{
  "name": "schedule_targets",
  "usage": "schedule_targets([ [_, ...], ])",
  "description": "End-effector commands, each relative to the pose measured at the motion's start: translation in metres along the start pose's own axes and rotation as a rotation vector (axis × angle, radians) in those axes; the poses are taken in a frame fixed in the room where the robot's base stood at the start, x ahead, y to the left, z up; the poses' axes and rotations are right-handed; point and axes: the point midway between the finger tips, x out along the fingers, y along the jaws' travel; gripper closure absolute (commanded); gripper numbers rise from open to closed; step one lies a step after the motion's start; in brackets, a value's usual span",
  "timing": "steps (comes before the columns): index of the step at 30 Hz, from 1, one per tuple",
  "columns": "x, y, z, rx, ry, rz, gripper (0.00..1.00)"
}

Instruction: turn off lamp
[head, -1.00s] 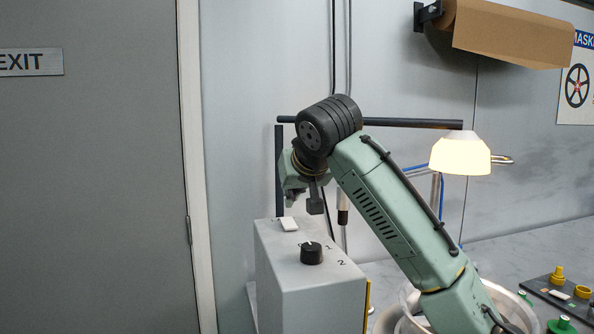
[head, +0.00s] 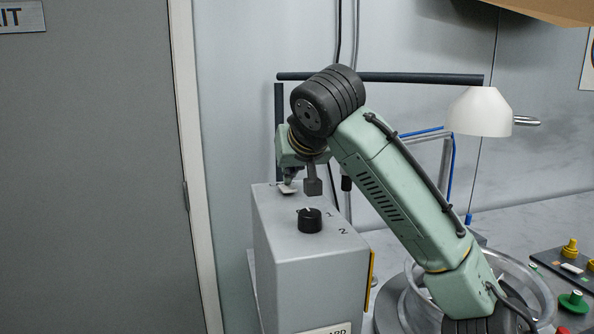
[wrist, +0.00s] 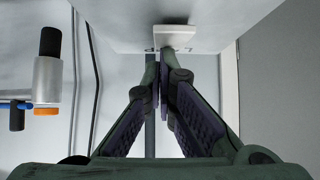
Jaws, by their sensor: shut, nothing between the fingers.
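The lamp (head: 480,112) has a white shade on a dark horizontal bar at the right of the head view, and it is unlit. A white rocker switch (head: 288,189) sits on top of a grey box (head: 310,267), behind a black knob (head: 310,220). My gripper (head: 289,180) is at the switch, partly hidden behind its own wrist parts. In the wrist view the switch (wrist: 174,36) lies just beyond my fingertips (wrist: 163,62). The fingers are shut with nothing between them, and appear to touch or nearly touch the switch.
A dark panel with coloured buttons (head: 571,247) is at the far right. A grey door (head: 85,170) fills the left. Cables run down the wall behind the box.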

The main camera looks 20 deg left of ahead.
Motion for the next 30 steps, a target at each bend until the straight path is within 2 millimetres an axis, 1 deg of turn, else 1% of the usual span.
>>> schedule_targets([
  [1, 0.002, -0.002, 0.006, 0.001, -0.007, 0.0, 1.0],
  [2, 0.002, -0.003, 0.007, 0.001, -0.008, -0.001, 1.0],
  [17, 0.002, -0.001, 0.008, 0.0, -0.015, 0.002, 1.0],
  [27, -0.009, -0.002, 0.018, -0.001, -0.018, 0.001, 1.0],
  [30, -0.01, -0.001, 0.018, -0.001, -0.019, 0.002, 1.0],
])
